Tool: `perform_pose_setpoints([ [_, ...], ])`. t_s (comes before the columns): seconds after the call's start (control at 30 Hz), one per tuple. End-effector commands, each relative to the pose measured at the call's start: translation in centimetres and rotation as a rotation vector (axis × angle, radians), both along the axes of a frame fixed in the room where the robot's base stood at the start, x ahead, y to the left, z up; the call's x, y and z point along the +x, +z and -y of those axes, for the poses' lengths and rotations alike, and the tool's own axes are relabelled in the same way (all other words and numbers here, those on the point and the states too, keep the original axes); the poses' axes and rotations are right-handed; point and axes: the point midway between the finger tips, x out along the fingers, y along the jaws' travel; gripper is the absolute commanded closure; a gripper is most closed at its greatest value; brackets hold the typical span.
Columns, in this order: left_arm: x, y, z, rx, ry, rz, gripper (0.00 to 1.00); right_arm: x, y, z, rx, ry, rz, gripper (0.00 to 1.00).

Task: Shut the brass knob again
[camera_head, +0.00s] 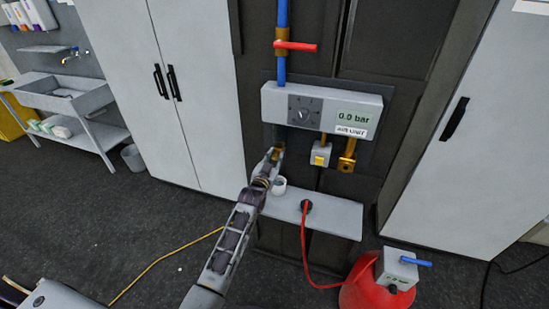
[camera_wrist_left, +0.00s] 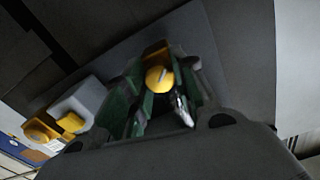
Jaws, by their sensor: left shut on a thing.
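My left gripper (camera_head: 276,154) reaches up under the left end of the grey air unit (camera_head: 270,100). It is shut on the brass knob (camera_head: 279,146), which is mostly hidden by the fingers in the head view. In the left wrist view the round yellow end of the knob (camera_wrist_left: 158,78) sits between the two fingers of my left gripper (camera_wrist_left: 162,95). The unit's display (camera_head: 352,117) reads 0.0 bar. I cannot tell how far the knob is turned. My right gripper is in neither view.
A blue pipe with a crosswise red lever (camera_head: 296,46) rises above the unit. A white box with a yellow button (camera_head: 320,156) and a brass fitting (camera_head: 347,160) hang to the right.

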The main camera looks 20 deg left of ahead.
Motion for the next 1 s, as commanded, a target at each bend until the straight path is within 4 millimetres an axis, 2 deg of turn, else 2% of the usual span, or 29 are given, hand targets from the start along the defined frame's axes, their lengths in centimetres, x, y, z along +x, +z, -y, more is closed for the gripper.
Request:
perform_pose_setpoints([
  [0.27, -0.04, -0.17, -0.01, -0.097, 0.000, -0.007, 0.97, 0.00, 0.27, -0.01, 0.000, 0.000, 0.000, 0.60],
  [0.7, -0.03, -0.15, 0.01, -0.109, 0.000, -0.007, 0.97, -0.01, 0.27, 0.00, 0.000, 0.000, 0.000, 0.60],
  [0.73, -0.03, -0.15, 0.01, -0.109, 0.000, -0.007, 0.71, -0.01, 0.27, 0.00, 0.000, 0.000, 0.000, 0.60],
  [0.9, -0.02, -0.09, 0.00, -0.108, -0.001, -0.006, 0.51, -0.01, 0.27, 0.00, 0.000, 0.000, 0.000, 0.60],
  [1.0, -0.01, -0.06, 0.00, -0.108, 0.000, -0.005, 0.51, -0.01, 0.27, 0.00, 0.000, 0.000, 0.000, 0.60],
])
